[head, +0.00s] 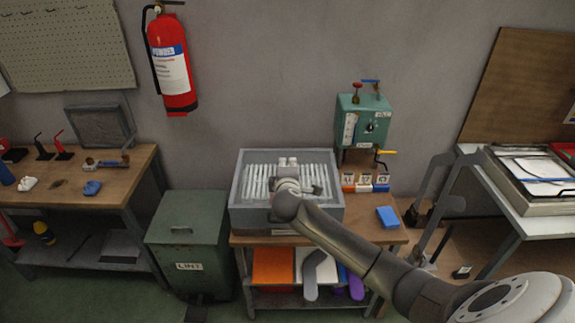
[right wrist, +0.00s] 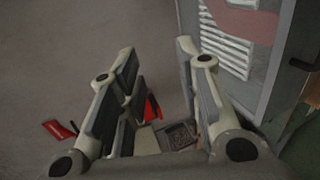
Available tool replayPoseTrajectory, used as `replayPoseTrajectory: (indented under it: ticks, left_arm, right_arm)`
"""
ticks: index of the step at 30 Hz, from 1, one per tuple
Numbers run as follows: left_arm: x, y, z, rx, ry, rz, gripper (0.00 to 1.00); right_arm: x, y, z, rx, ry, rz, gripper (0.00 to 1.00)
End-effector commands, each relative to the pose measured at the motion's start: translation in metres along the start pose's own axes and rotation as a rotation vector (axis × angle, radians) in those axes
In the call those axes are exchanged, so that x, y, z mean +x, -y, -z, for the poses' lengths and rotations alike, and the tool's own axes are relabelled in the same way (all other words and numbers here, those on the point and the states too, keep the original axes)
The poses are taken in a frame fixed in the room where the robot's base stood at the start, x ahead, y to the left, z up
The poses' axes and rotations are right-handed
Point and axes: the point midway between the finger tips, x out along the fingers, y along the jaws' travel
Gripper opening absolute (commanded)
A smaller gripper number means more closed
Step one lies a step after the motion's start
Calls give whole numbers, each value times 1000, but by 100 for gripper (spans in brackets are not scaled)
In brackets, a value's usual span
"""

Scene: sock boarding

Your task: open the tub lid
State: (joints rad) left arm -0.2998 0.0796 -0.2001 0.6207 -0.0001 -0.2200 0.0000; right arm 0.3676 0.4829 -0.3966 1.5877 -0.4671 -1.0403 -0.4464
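The grey tub (head: 236,218) stands on the wooden bench in the middle of the head view. White parallel slats show within its rim; I cannot tell whether they are part of the lid or lie under it. My right gripper (head: 287,162) is over the tub's middle in the head view, and its wrist hides part of the tub. In the right wrist view the right gripper (right wrist: 160,72) has its two fingers apart with nothing seen between them. White slats in a grey frame (right wrist: 285,62) show right of the fingers there. My left gripper is not in view.
A green bin (head: 187,237) marked LINT stands left of the tub. A green box (head: 364,120) with a red knob stands behind right, with small labelled blocks (head: 365,188) before it. A blue block (head: 388,217) lies on the bench right. My right arm crosses the bench's right side.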

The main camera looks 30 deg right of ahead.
Motion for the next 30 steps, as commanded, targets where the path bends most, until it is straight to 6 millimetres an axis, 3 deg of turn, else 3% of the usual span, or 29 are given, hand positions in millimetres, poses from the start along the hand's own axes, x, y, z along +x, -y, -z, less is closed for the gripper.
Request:
replayPoseTrajectory:
  ticks: [6,15,30]
  left_arm:
    - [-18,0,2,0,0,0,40]
    - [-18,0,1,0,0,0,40]
    - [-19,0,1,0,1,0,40]
  right_arm:
    - [-16,-7,0,1,-1,1,32]
    - [-34,-11,0,1,-1,0,32]
    - [-39,-12,0,1,0,0,32]
